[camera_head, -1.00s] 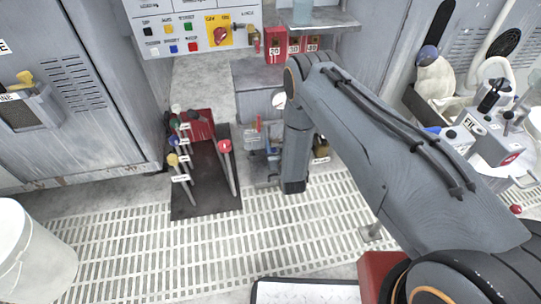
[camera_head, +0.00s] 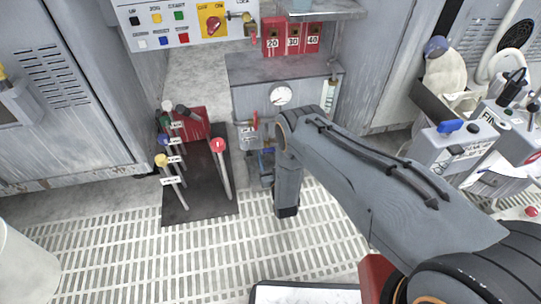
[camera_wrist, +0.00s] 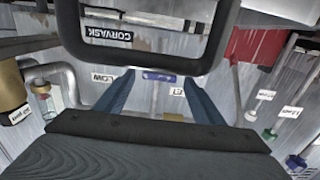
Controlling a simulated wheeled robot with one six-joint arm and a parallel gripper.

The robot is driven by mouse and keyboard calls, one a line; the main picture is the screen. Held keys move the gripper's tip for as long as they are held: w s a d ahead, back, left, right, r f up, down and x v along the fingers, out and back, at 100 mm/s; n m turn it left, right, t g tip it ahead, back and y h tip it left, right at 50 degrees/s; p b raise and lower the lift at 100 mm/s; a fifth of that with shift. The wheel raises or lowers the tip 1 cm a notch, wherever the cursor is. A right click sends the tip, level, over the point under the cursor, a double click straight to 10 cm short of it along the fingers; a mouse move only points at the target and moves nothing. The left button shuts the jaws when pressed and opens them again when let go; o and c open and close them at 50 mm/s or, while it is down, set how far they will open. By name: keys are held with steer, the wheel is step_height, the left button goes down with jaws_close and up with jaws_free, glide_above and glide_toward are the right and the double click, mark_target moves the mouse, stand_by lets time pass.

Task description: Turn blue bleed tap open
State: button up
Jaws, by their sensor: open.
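A short blue handle (camera_wrist: 158,76) sits on a thin upright pipe in the wrist view. It looks like the blue bleed tap and lies crosswise. My gripper (camera_wrist: 159,82) has its two blue-grey fingers spread apart, one on each side of the handle in the picture. I cannot tell whether the tips are level with it or touch it; nothing is clamped.
A lever stand (camera_head: 205,205) with coloured knobs is left of my arm. A gauge (camera_head: 280,96) and red numbered boxes (camera_head: 292,38) are behind it. In the wrist view, a brass fitting (camera_wrist: 12,88) is at left and lever knobs (camera_wrist: 270,134) at lower right. Open grating (camera_head: 120,250) lies in front.

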steer(key=shift+w+a, duration=0.1)
steer(key=shift+w, duration=0.45)
steer(key=c, duration=1)
steer(key=shift+c, duration=0.2)
